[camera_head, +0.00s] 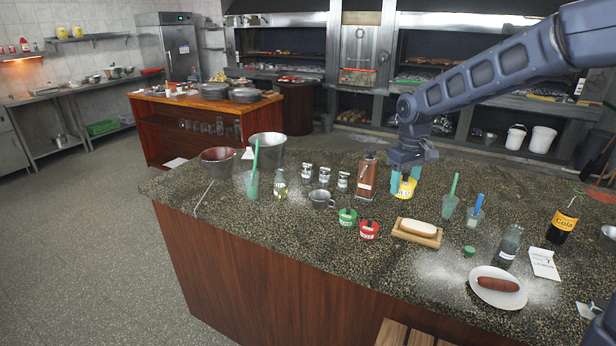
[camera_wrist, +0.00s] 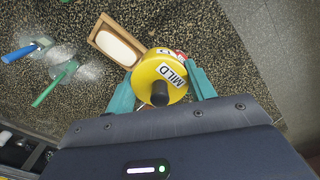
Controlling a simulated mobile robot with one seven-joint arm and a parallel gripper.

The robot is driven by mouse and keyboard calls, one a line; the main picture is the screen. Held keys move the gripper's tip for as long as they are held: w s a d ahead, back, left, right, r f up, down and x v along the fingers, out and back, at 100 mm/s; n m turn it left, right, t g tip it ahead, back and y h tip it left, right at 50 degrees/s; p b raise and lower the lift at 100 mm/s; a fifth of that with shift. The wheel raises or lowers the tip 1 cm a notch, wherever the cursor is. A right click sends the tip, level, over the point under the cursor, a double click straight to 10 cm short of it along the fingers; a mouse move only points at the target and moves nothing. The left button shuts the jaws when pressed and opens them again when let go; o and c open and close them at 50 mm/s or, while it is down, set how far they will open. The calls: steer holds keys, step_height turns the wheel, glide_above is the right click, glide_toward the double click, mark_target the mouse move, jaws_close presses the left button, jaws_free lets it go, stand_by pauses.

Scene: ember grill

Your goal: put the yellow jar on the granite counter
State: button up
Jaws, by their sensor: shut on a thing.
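The yellow jar (camera_head: 405,189) is on or just above the speckled granite counter (camera_head: 300,225); I cannot tell if its base touches. My gripper (camera_head: 404,178) is over it, pointing down, with teal fingers on either side. In the wrist view the yellow jar (camera_wrist: 153,70) shows its round top with a dark knob and a "MILD" label. My gripper (camera_wrist: 160,78) is shut on the jar there, one finger against each side. The jar's lower body is mostly hidden in the wrist view.
A bun on a wooden tray (camera_head: 417,240) lies just in front of the jar. A red jar (camera_head: 369,231) and a green jar (camera_head: 347,217) stand to its left, a brown bottle (camera_head: 366,176) behind them. Cups with utensils (camera_head: 449,206) stand right. The counter's front left is clear.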

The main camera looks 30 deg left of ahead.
steer(key=shift+a, duration=0.15)
steer(key=w+a+r, duration=0.2)
steer(key=a, duration=1.1)
steer(key=w+a+r, duration=0.2)
steer(key=a, duration=1.1)
steer(key=s+a+f, duration=0.2)
steer(key=s+a, duration=0.3)
steer(key=a, duration=0.7)
steer(key=s+a+f, duration=0.2)
steer(key=s+a, duration=0.2)
steer(key=a, duration=0.8)
step_height(320, 180, down, 20)
steer(key=shift+d+r, duration=0.1)
steer(key=shift+r, duration=0.05)
steer(key=o, duration=1.1)
